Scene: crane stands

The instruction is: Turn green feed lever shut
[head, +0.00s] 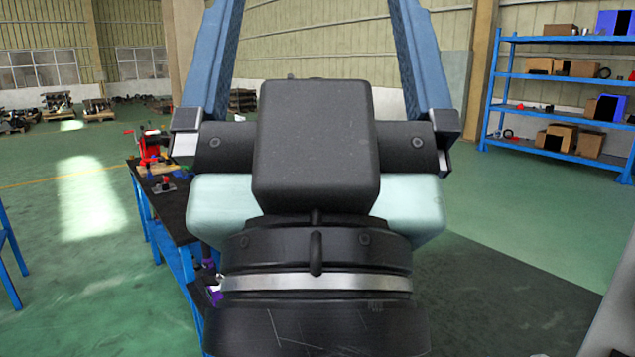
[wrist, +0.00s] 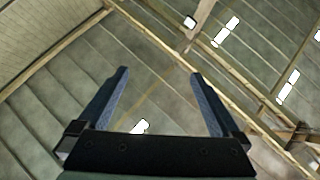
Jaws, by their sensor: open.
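No green feed lever can be made out in either view. My gripper (wrist: 159,73) is open and empty, its two blue fingers apart and pointing at the roof in the wrist view. In the head view my gripper and wrist fill the middle and hide much of what lies behind, with the fingertips beyond the top edge. Nothing stands between or touches the fingers.
A blue-legged bench (head: 172,222) with a dark top stands at the left, partly hidden behind my wrist. A red device (head: 150,146) sits on its far end. A blue shelf rack (head: 560,76) with boxes stands at the right.

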